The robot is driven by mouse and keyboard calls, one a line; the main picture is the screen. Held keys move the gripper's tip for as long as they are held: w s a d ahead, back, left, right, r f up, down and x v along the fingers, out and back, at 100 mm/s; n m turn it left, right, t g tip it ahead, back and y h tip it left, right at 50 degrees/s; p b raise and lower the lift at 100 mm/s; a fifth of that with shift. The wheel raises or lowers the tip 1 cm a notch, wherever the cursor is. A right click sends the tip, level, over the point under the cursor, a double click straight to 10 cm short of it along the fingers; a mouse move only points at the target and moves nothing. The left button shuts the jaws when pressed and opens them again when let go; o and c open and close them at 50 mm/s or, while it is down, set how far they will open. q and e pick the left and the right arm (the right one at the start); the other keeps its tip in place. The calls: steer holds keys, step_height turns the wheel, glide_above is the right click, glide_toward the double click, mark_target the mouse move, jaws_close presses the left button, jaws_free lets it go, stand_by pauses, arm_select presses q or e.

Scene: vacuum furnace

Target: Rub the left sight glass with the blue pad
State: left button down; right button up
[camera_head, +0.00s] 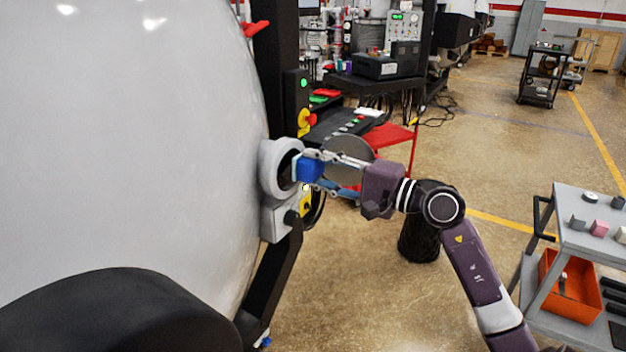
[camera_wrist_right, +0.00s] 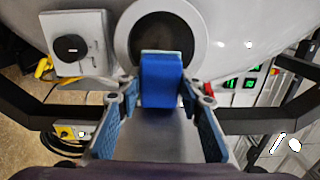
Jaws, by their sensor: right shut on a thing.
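One round sight glass shows on the big pale furnace door, a dark pane in a thick light grey ring (camera_head: 268,168); the dark pane (camera_wrist_right: 165,32) fills the top middle of the wrist view. The blue pad (camera_head: 309,170), a block with a pale front face, is at the ring's opening and hides part of the glass. It also shows in the right wrist view (camera_wrist_right: 161,82), over the lower part of the ring. I cannot tell whether its face touches the glass. My right gripper (camera_head: 317,167) is shut on the pad. My left gripper is not in view.
A grey box with a black knob (camera_head: 290,217) sits just below the ring. A black post with lit buttons (camera_head: 304,84) stands beside the door. A red cart (camera_head: 398,140) is behind my gripper. A grey trolley (camera_head: 567,240) stands at right; open floor lies between.

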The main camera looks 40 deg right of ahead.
steer(key=shift+b, duration=0.55)
steer(key=shift+s+a, duration=0.45)
steer(key=shift+a, duration=0.65)
steer(key=shift+s+a, duration=0.45)
steer(key=shift+a, duration=0.7)
steer(key=shift+s+a, duration=0.45)
steer(key=shift+a, duration=0.65)
steer(key=shift+d, duration=0.1)
steer(key=shift+s+d+f+b, duration=0.25)
steer(key=shift+s+b, duration=0.35)
steer(key=shift+b, duration=0.15)
steer(key=b, duration=0.3)
glide_toward(280, 178)
